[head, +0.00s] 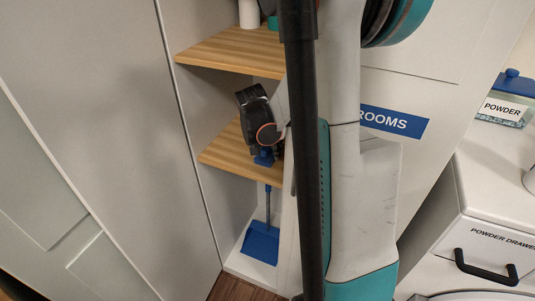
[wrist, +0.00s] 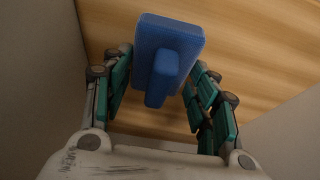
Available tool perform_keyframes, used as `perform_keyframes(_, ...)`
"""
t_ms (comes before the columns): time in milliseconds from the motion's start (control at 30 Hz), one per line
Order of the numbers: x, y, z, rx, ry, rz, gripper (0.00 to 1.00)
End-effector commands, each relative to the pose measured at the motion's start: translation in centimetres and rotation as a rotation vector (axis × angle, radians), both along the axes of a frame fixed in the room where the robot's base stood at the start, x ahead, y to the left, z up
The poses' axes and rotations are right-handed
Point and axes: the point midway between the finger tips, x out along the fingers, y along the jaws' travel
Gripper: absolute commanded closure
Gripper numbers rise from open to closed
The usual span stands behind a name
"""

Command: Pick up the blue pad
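The blue pad (wrist: 190,38) is a block with a raised handle-like ridge facing my gripper, in the wrist view. It lies against the wooden shelf surface. My gripper (wrist: 164,62) has its teal fingers spread, one on each side of the ridge, with gaps visible between fingers and ridge. The fingertips are close to the pad's sides; whether they touch it is unclear. In the head view, my gripper (head: 262,135) is over the lower wooden shelf, and a small part of the blue pad (head: 264,158) shows below it. The rest is hidden.
The lower shelf (head: 224,151) sits in a narrow cupboard under an upper shelf (head: 228,52). A blue dustpan (head: 261,243) stands below. A white drawer unit (head: 495,230) with a powder box (head: 503,108) stands at right. Cupboard walls are close on both sides.

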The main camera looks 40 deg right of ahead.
Motion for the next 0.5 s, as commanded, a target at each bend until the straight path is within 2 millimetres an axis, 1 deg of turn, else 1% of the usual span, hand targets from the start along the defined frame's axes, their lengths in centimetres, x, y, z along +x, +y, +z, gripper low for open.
perform_keyframes(300, 0.0, 0.0, 0.2, 0.000, 0.000, 0.000, 0.70)
perform_keyframes(367, 0.0, 0.0, 0.5, 0.000, 0.000, 0.000, 0.70)
perform_keyframes(500, 0.0, 0.0, 1.8, 0.000, 0.000, 0.000, 0.70)
